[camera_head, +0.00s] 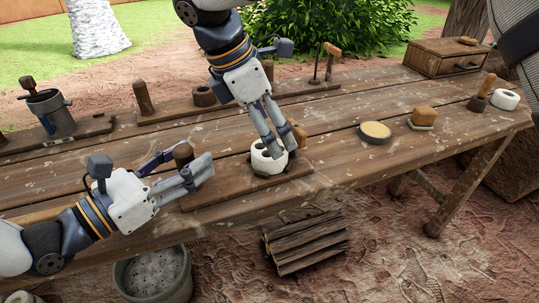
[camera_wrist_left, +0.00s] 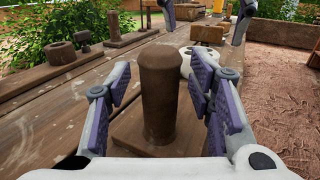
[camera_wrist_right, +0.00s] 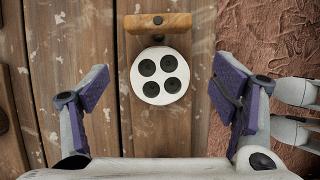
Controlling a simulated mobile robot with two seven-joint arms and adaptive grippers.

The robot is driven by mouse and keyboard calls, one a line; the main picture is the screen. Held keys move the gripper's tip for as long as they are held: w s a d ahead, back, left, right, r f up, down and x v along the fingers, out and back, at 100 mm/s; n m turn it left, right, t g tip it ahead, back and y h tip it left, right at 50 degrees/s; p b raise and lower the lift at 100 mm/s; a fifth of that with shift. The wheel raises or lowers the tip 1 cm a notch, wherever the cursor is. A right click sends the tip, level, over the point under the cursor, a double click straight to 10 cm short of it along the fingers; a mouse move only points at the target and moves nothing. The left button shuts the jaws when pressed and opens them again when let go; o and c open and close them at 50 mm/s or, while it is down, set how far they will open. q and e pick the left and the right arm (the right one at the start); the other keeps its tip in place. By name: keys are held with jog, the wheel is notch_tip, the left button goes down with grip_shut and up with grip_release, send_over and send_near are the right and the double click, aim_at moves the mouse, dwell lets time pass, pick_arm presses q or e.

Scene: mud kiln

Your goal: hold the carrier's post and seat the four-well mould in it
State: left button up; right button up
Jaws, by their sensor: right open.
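The carrier is a low wooden board (camera_head: 205,200) near the table's front edge, with an upright rounded post (camera_head: 183,153) at its left end. My left gripper (camera_head: 199,173) is around the post; in the left wrist view the post (camera_wrist_left: 158,95) stands between the open fingers with gaps on both sides. The white four-well mould (camera_head: 266,162) is at the carrier's right end, above dark lugs; I cannot tell how deep it sits. My right gripper (camera_head: 284,148) is open above it. In the right wrist view the mould (camera_wrist_right: 160,75) lies between the fingers, beside a tan wooden bar (camera_wrist_right: 157,23).
A round tan-filled dish (camera_head: 375,131), a brown block (camera_head: 423,116) and another white piece (camera_head: 505,99) stand to the right. A wooden box (camera_head: 445,58) is at the back right. A metal pot (camera_head: 47,108) stands at the left. A bucket (camera_head: 152,277) and firewood (camera_head: 306,243) are below.

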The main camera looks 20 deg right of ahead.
pick_arm(q)
jog(key=v, duration=1.2)
jog(key=shift+s+f, duration=0.1)
